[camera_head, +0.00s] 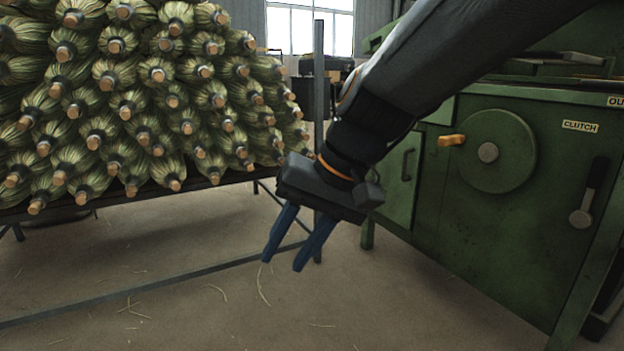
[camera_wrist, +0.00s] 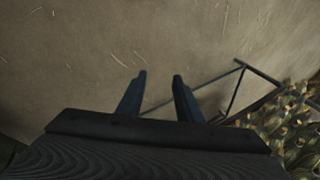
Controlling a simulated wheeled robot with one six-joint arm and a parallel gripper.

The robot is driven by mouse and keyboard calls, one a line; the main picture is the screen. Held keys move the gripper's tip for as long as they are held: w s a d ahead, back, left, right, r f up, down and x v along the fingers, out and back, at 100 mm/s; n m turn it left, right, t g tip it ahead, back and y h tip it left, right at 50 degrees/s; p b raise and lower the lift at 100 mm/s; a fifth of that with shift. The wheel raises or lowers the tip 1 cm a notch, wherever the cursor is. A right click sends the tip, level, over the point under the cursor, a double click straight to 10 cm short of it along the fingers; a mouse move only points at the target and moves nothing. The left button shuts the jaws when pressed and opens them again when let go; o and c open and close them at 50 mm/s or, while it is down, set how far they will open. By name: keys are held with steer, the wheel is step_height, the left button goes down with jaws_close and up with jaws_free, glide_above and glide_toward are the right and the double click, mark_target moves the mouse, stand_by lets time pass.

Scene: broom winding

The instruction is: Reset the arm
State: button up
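My gripper (camera_head: 284,262) hangs from my arm in the middle of the head view, pointing down over bare floor. Its two blue fingers are apart with nothing between them. In the wrist view my gripper (camera_wrist: 160,78) also shows its two fingers spread, with floor beyond them. My arm comes in from the upper right, in front of the green machine. The fingers touch nothing that I can see.
A rack of stacked broom heads (camera_head: 130,95) with wooden ends stands at the left; the stack also shows in the wrist view (camera_wrist: 285,125). A green machine (camera_head: 470,225) with a clutch wheel (camera_head: 488,152) stands at the right. Open floor (camera_head: 230,310) lies in front, with loose straws.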

steer(key=s+d+f+n+g+h+p, duration=0.1)
steer(key=s+f+n+h, duration=0.15)
steer(key=s, duration=0.55)
steer(key=s+d+f+n+h+p, duration=0.1)
steer(key=s+f+n+p, duration=0.15)
steer(key=s, duration=0.65)
steer(key=d+r+m+h+p, duration=0.1)
steer(key=d+r+m+p, duration=0.2)
steer(key=d+r+p, duration=0.7)
steer(key=d+r+m+h+p, duration=0.1)
steer(key=d+r+m+p, duration=0.2)
steer(key=d+r+p, duration=0.8)
step_height(320, 180, up, 8)
steer(key=w+p, duration=0.1)
steer(key=p, duration=1.5)
steer(key=shift+f, duration=0.15)
steer(key=shift+s, duration=0.1)
